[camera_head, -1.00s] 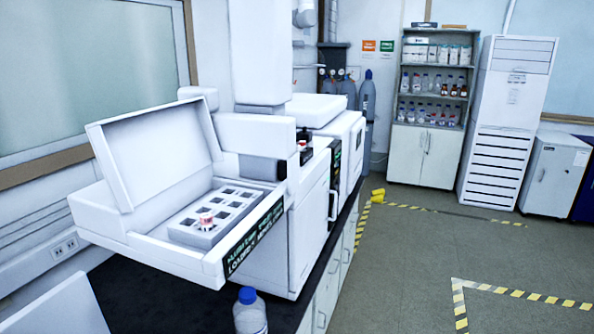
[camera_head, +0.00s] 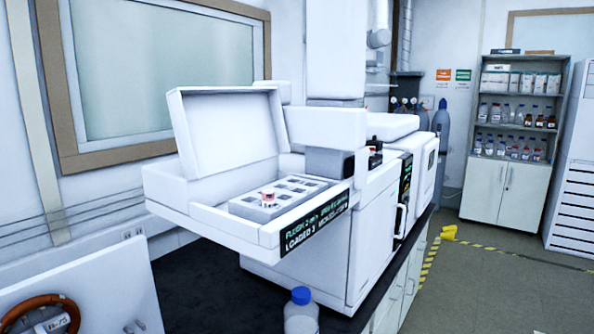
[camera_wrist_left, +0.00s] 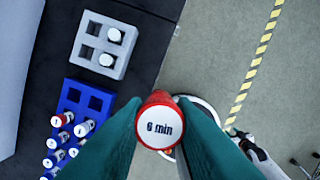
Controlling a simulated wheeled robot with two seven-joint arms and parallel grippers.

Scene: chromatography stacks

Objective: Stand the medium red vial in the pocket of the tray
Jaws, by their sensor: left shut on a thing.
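In the left wrist view my left gripper (camera_wrist_left: 158,103) has its two teal fingers shut on a red vial (camera_wrist_left: 152,104), whose white end reads "6 min". The vial is held over the floor side of the dark bench edge. In the head view a grey tray (camera_head: 241,209) with several square pockets sits in the open-lidded white machine. A red-and-white vial (camera_head: 268,197) stands in one of its front pockets. Neither gripper shows in the head view.
In the left wrist view a grey block (camera_wrist_left: 92,32) holds two white-topped vials, and a blue rack (camera_wrist_left: 71,101) holds several red and blue ones. The raised lid (camera_head: 226,134) stands behind the tray. A blue-capped bottle (camera_head: 301,314) is at the bench front.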

